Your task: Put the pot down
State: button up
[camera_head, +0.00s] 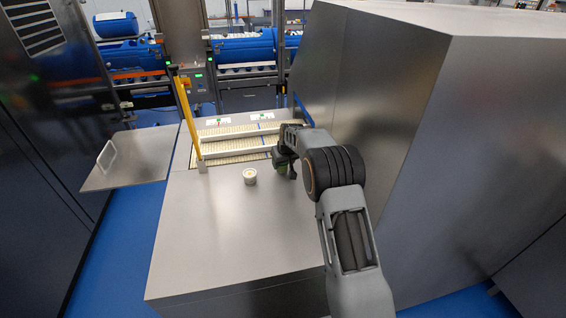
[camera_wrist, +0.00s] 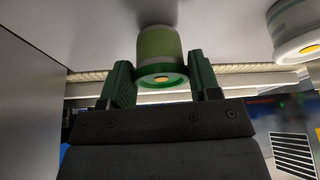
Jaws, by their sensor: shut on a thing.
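A green pot (camera_wrist: 160,45) with a pale band and an orange-yellow spot on its near end is between the two green fingers of my gripper (camera_wrist: 163,80) in the wrist view. My gripper is shut on it. In the head view my gripper (camera_head: 283,162) is over the steel bench top, and the pot is a small green patch, mostly hidden by my gripper. The pot is at or just above the steel; I cannot tell whether it touches. A white pot (camera_head: 250,176) stands upright on the bench to its left; it also shows in the wrist view (camera_wrist: 293,30).
The steel bench top (camera_head: 215,245) is clear in front. Behind lies a recessed bed with white rails (camera_head: 235,144), and a yellow bar (camera_head: 189,120) stands at its left. A tall steel cabinet (camera_head: 385,80) closes the right. A steel flap with a handle (camera_head: 125,157) is at left.

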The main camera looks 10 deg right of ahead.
jog(key=shift+f+b, duration=0.35)
jog(key=shift+f, duration=0.1)
jog(key=o, duration=1.1)
jog(key=b+v, duration=0.3)
jog(key=v, duration=1)
jog(key=s+m, duration=0.2)
jog(key=s, duration=3.2)
jog(key=shift+a+h, duration=0.4)
jog(key=shift+a, duration=0.1)
